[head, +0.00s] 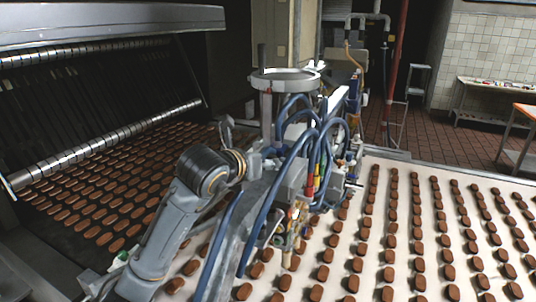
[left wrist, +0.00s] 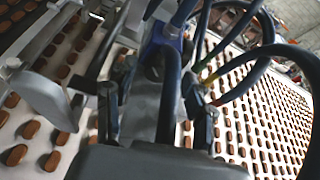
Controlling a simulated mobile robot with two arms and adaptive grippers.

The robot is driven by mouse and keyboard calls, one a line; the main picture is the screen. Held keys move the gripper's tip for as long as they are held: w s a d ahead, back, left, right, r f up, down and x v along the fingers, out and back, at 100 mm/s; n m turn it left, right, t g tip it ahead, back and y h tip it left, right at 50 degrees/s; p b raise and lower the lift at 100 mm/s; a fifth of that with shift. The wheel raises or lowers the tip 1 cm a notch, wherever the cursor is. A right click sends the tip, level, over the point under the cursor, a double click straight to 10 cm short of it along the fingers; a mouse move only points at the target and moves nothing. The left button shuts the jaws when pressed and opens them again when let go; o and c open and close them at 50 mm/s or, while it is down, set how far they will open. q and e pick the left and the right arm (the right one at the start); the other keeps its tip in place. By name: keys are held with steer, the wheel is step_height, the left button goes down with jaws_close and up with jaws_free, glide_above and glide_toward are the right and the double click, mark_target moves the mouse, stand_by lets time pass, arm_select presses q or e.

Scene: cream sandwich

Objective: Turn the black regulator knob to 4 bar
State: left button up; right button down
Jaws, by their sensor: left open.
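My left arm comes in from the lower left of the head view and reaches the depositor machine (head: 290,170), which is crowded with blue hoses. The left gripper itself cannot be made out clearly there. In the left wrist view my left gripper (left wrist: 156,98) is open, its two dark fingers apart on either side of a dark blue hose or pipe (left wrist: 170,95) and grey machine parts. I cannot tell whether anything touches the fingers. I cannot pick out the black regulator knob or its gauge reading in either view. My right gripper is not in view.
Blue hoses (head: 323,150) loop close around the arm; dark ones (left wrist: 255,70) cross the wrist view. Rows of brown biscuits lie on the white conveyor (head: 405,220) to the right and on the dark belt at left. A round metal hopper (head: 285,75) rises above the machine.

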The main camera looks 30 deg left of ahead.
arm_select(q)
steer(key=shift+w+a+f, duration=0.2)
steer(key=shift+w+f, duration=0.05)
steer(key=shift+w, duration=0.15)
steer(key=shift+w+d+f, duration=0.1)
steer(key=shift+w+d, duration=0.05)
steer(key=shift+w, duration=0.1)
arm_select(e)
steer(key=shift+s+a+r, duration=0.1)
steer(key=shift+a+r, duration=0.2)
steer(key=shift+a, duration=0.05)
arm_select(q)
steer(key=c, duration=0.5)
jaws_close()
steer(key=shift+m+b, duration=0.3)
steer(key=shift+b, duration=0.3)
steer(key=m+y+b, duration=0.1)
steer(key=b, duration=0.2)
steer(key=m+y+b, duration=0.2)
steer(key=b, duration=0.1)
steer(key=shift+d+f+m, duration=0.15)
steer(key=shift+m, duration=0.15)
steer(key=shift+m+y+b, duration=0.5)
steer(key=shift+m+b, duration=0.1)
steer(key=shift+b, duration=0.65)
steer(key=shift+d, duration=0.1)
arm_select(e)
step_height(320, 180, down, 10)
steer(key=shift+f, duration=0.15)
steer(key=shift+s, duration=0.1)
